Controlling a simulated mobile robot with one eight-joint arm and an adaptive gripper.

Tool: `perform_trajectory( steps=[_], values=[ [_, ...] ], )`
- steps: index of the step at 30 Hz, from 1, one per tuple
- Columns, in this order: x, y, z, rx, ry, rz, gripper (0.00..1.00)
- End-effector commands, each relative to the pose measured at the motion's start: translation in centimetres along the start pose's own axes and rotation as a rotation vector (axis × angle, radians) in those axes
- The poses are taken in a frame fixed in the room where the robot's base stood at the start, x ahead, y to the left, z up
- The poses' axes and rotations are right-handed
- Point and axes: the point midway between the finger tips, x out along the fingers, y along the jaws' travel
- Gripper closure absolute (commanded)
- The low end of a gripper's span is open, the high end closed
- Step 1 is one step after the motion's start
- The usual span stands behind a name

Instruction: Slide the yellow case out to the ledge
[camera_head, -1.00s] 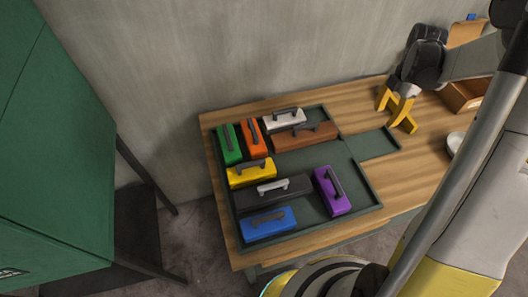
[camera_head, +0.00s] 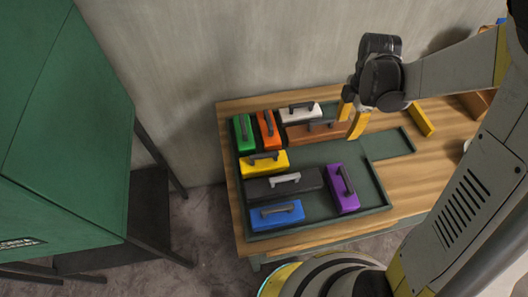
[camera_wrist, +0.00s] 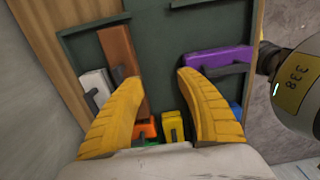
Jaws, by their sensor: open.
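The yellow case (camera_head: 264,168), with a dark handle, lies on the left side of the dark green tray (camera_head: 385,200). In the wrist view the yellow case (camera_wrist: 172,128) shows low between my fingers, partly cut off. The ledge (camera_head: 388,145) is the empty flat part jutting from the tray's right side. My gripper (camera_head: 351,116) is open and empty above the tray's back right, near the right end of the brown case (camera_head: 317,134). In the wrist view my gripper (camera_wrist: 158,80) has both yellow fingers spread over bare tray floor.
Green (camera_head: 242,132), orange (camera_head: 267,131) and white (camera_head: 300,112) cases fill the back. A black case (camera_head: 282,186) and a blue case (camera_head: 277,216) lie in front of the yellow one, a purple case (camera_head: 342,190) at right. Tray floor right of the yellow case is clear.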

Motion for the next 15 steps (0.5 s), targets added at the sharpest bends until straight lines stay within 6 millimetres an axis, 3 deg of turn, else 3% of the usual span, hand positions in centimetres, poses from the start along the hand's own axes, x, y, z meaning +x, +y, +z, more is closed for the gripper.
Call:
perform_trajectory(
  steps=[15],
  values=[
    [-0.1,0.0,-10.4,-0.005,0.0,0.0,0.57]
  ],
)
